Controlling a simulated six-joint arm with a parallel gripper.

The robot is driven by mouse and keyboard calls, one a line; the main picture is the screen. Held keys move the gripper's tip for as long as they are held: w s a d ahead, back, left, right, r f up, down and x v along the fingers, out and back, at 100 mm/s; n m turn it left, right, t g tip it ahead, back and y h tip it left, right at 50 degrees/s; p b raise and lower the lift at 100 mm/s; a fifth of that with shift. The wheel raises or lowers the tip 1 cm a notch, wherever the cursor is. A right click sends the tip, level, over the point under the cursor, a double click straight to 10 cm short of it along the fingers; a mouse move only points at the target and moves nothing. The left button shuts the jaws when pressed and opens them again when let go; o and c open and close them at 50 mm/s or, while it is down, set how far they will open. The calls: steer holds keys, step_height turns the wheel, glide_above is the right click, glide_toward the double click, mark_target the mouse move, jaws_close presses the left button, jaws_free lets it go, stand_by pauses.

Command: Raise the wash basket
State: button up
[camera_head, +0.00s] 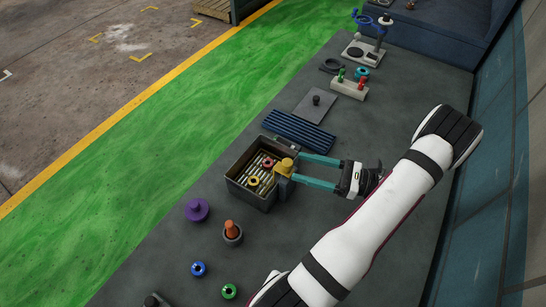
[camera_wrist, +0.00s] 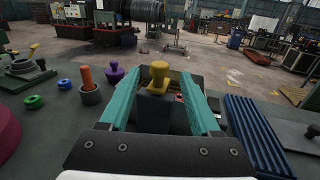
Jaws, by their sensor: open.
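A dark open-topped tank (camera_head: 250,194) stands on the grey bench. Inside it lies a pale slatted wash basket (camera_head: 264,178) with red and yellow rings on it. A yellow capstan drum (camera_head: 287,164) sits on a bracket at the tank's right side; it also shows in the wrist view (camera_wrist: 159,75). My gripper (camera_head: 297,169) is open, its two teal fingers reaching left toward the drum. In the wrist view the drum stands between the fingers (camera_wrist: 157,88), with gaps on both sides. Most of the basket is hidden there.
A blue ribbed mat (camera_head: 298,131) lies behind the tank. A purple knob (camera_head: 197,210), an orange peg in a grey cup (camera_head: 232,233), and blue (camera_head: 198,269) and green (camera_head: 229,291) rings stand in front. A plate with a knob (camera_head: 315,107) lies farther back.

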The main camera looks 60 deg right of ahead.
steer(key=x, duration=0.8)
steer(key=shift+a, duration=0.1)
jaws_close()
stand_by(1.0)
